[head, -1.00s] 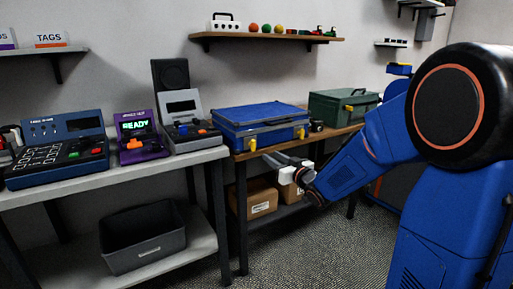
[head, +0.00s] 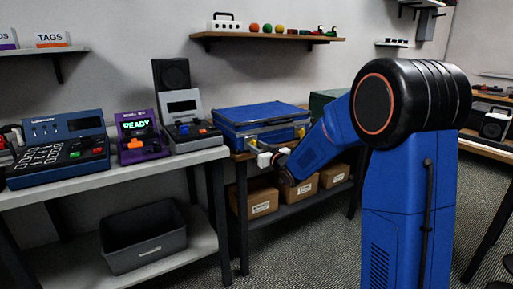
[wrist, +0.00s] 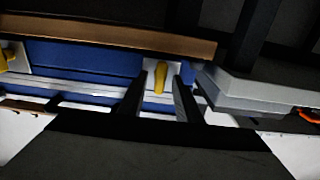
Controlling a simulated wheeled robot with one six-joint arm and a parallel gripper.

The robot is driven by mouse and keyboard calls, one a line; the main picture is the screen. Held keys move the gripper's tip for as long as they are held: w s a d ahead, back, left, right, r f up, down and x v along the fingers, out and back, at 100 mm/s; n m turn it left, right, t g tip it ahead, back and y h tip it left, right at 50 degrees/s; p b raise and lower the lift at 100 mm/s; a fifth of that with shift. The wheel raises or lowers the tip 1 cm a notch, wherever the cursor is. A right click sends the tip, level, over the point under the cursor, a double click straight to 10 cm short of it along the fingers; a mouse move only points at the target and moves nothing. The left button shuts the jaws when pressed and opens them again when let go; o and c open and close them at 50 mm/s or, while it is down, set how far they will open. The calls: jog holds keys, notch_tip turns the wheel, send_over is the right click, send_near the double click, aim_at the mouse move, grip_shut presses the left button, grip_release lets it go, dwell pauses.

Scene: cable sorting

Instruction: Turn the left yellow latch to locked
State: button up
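The blue case (head: 262,115) sits shut on the wooden bench. Its left yellow latch (head: 252,143) is at the front, partly hidden by my gripper (head: 257,148). In the wrist view, which looks upside down, that latch (wrist: 160,76) stands upright on a pale plate. My gripper (wrist: 158,88) is open, with one dark finger on each side of the latch. I cannot tell whether either finger touches it. The right yellow latch (head: 300,131) shows at the case's other front end and at the left edge of the wrist view (wrist: 5,60).
A grey device (head: 192,130) stands left of the case and is near my fingers in the wrist view (wrist: 245,92). The wooden bench edge (wrist: 110,35) runs close by. A green case (head: 320,101) is partly hidden behind my arm. Cardboard boxes (head: 262,202) sit below.

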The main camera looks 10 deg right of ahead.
grip_shut()
jog(key=shift+m, duration=0.3)
jog(key=shift+d+f+m, duration=0.1)
jog(key=shift+m, duration=2.75)
jog(key=shift+d+f+m, duration=0.1)
jog(key=shift+m, duration=2.8)
jog(key=shift+d+f+m, duration=0.1)
jog(key=shift+m, duration=2.75)
